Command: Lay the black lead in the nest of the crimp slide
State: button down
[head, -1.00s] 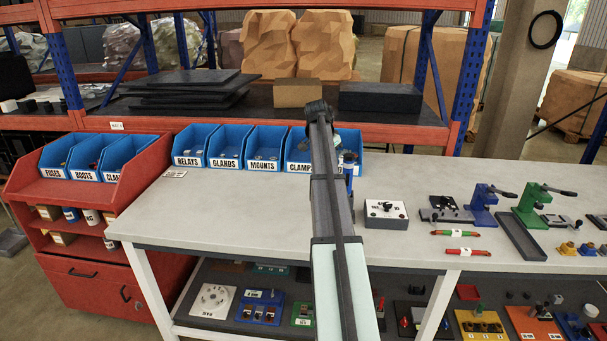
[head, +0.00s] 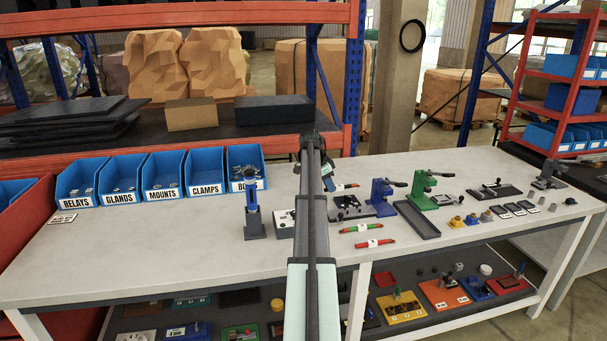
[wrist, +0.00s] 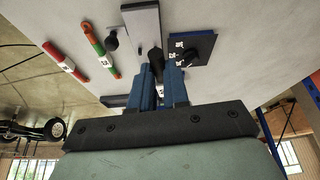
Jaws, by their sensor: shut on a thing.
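My gripper (wrist: 160,88) is shut on the black lead (wrist: 155,62). In the wrist view, the lead's dark end shows between the blue fingers, with a pale patch lower down. In the head view, my gripper (head: 316,158) is above the bench and my arm hides most of what it holds. A dark fixture with a grey part and black knobs (head: 350,208) stands on the bench to the right of my gripper; it may be the crimp slide. A grey plate (wrist: 143,22) shows beyond the fingers in the wrist view. I cannot make out the nest.
A green-and-red lead (head: 362,228) and a red lead (head: 376,243) lie on the bench. Blue (head: 381,198) and green (head: 420,190) presses stand to the right, beside a dark tray (head: 417,220). A blue post (head: 253,215) stands left of my arm. The bench's left front is clear.

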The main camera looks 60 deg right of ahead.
jog(key=m, duration=0.1)
send_over(345, 213)
jog(key=w, duration=0.1)
jog(key=f, duration=0.3)
jog(key=shift+a, duration=0.2)
jog(key=shift+w, duration=0.1)
jog(key=shift+f, duration=2.75)
jog(key=shift+a+f+y, duration=0.2)
jog(key=shift+f+y, duration=0.05)
jog(key=shift+y, duration=0.05)
jog(key=c, duration=1.3)
grip_release()
jog(key=shift+o, duration=1.3)
jog(key=shift+a+r, duration=0.1)
jog(key=shift+r, duration=0.05)
jog(key=v, duration=1.4)
jog(key=shift+w, duration=0.1)
